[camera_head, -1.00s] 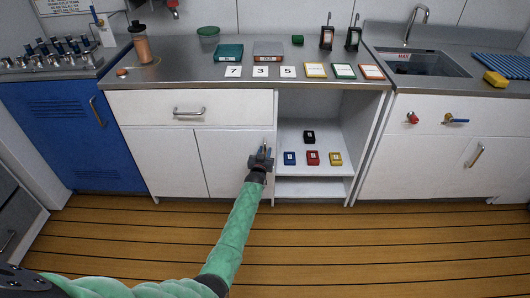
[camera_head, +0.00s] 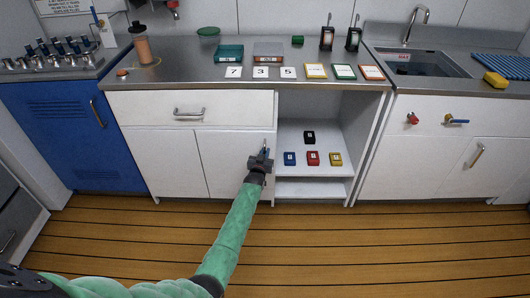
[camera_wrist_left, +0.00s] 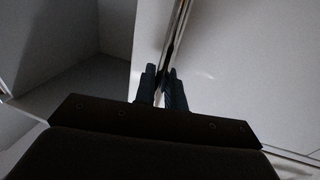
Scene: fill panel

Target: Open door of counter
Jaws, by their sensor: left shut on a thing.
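The white counter has two lower doors under a wide drawer. The right-hand door (camera_head: 225,160) looks shut or nearly so; a small gap cannot be made out. Its upright metal handle (camera_wrist_left: 180,30) is near its right edge, mostly hidden by my gripper in the head view. My left gripper (camera_head: 264,153) is at this handle, its fingers pointing away from me. In the left wrist view its dark fingers (camera_wrist_left: 161,88) are closed around the handle's bar, with the door panel to the right. My right gripper is not in view.
The open shelf (camera_head: 318,188) right of the door holds several small coloured boxes. The drawer (camera_head: 145,107) with a bar handle sits above. A blue cabinet (camera_head: 75,135) stands left and the sink counter (camera_head: 400,150) right. The wooden floor in front is clear.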

